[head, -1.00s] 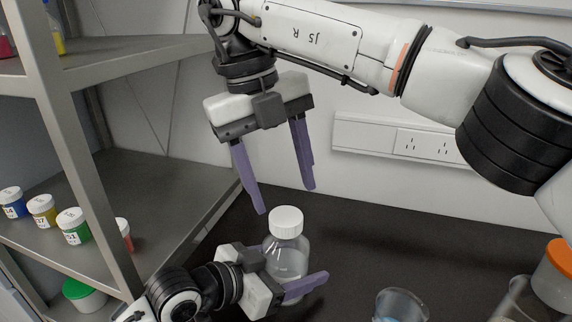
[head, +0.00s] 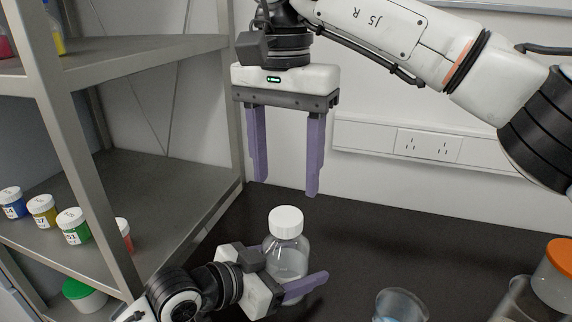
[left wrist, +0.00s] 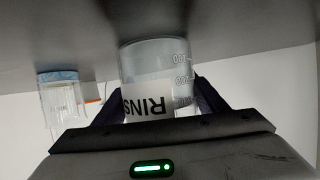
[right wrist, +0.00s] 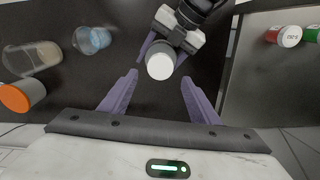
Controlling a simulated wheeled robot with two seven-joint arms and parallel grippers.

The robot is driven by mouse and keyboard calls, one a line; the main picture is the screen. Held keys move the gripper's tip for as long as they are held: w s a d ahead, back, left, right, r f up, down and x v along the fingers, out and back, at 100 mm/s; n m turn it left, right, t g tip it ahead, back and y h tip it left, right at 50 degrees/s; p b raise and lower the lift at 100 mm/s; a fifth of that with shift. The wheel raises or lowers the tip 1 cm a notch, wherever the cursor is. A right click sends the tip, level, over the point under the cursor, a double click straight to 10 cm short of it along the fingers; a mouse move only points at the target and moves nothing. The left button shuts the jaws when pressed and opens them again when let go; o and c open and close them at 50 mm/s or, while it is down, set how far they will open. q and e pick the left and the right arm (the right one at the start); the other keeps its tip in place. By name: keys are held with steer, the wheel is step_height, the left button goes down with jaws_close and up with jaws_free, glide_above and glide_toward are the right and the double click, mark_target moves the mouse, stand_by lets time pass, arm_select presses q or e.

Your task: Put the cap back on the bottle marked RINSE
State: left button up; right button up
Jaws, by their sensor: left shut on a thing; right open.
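The clear bottle (head: 287,262) stands on the dark bench with a white cap (head: 286,222) seated on its neck. In the left wrist view the bottle (left wrist: 155,75) shows the letters "RINS" on its label. My left gripper (head: 296,285) is shut around the bottle's body. My right gripper (head: 286,188) is open and empty, pointing down above and slightly behind the cap. In the right wrist view the cap (right wrist: 160,66) lies ahead of the open fingers (right wrist: 158,90), apart from them. Whether the cap is screwed tight cannot be told.
A glass beaker (head: 400,305) and an orange-lidded jar (head: 556,275) stand on the bench at the right. Metal shelves (head: 170,185) with several small labelled jars are at the left. A wall socket strip (head: 425,145) runs behind. The bench behind the bottle is clear.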

mark_target(286, 215)
steer(key=shift+r+n, duration=0.1)
steer(key=shift+n, duration=0.9)
steer(key=shift+f, duration=4)
steer(key=shift+c, duration=0.2)
